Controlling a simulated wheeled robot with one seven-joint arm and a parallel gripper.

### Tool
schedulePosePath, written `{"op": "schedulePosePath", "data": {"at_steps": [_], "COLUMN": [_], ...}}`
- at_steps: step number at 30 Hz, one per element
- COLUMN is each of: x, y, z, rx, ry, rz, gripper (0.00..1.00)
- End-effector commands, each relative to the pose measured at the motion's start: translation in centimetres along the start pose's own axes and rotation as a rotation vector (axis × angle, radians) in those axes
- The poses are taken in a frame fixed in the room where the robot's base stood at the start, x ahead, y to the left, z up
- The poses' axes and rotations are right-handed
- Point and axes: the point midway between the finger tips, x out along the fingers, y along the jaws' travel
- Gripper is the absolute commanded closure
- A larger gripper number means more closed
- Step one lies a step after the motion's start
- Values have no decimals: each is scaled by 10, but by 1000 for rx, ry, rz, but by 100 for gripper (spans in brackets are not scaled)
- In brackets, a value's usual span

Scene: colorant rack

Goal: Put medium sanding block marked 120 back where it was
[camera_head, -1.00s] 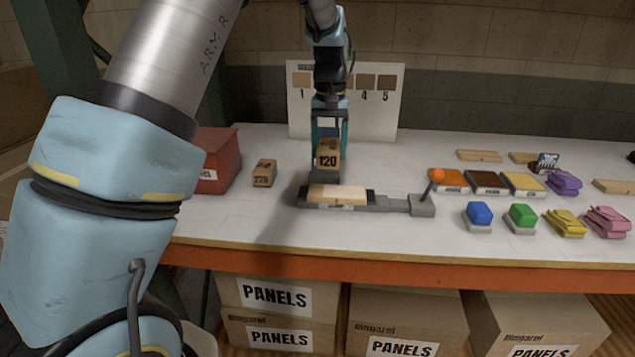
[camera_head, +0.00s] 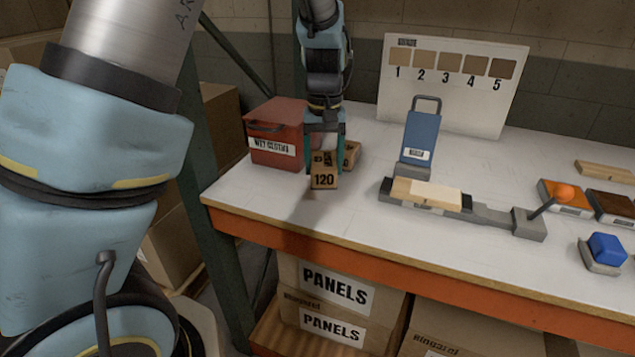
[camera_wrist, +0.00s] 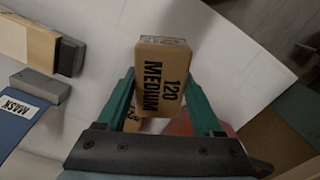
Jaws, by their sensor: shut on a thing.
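The tan sanding block marked 120 (camera_head: 324,177) is between the fingers of my gripper (camera_head: 325,150), held above the left part of the bench. In the wrist view the block (camera_wrist: 161,82) reads "120 MEDIUM", and the green fingers of my gripper (camera_wrist: 165,100) are shut on its sides. A second tan block (camera_head: 351,154) stands on the bench just behind and right of the held one, partly hidden by it and my gripper. Whether the two touch cannot be told.
A red box (camera_head: 273,140) stands at the left. To the right are a blue board with a handle (camera_head: 419,135), a clamp fixture with a wood strip (camera_head: 427,195) and a numbered sample panel (camera_head: 450,85). The bench's front left is clear.

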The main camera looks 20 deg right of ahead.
Motion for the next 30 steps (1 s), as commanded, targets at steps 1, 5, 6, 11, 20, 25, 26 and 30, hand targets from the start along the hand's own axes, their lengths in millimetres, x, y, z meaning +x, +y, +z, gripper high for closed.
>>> {"op": "schedulePosePath", "data": {"at_steps": [1,5,6,11,20,25,26,30], "x": [5,15,18,39,52,56,56,55], "y": [-1,0,0,-1,0,0,0,0], "z": [0,0,0,0,0,0,0,0], "rx": [0,0,0,0,1,1,1,1], "ry": [-2,1,0,-4,2,1,1,1], "rz": [-2,0,0,-2,1,0,1,0], "gripper": [92,92,92,92,92,92,31,15]}}
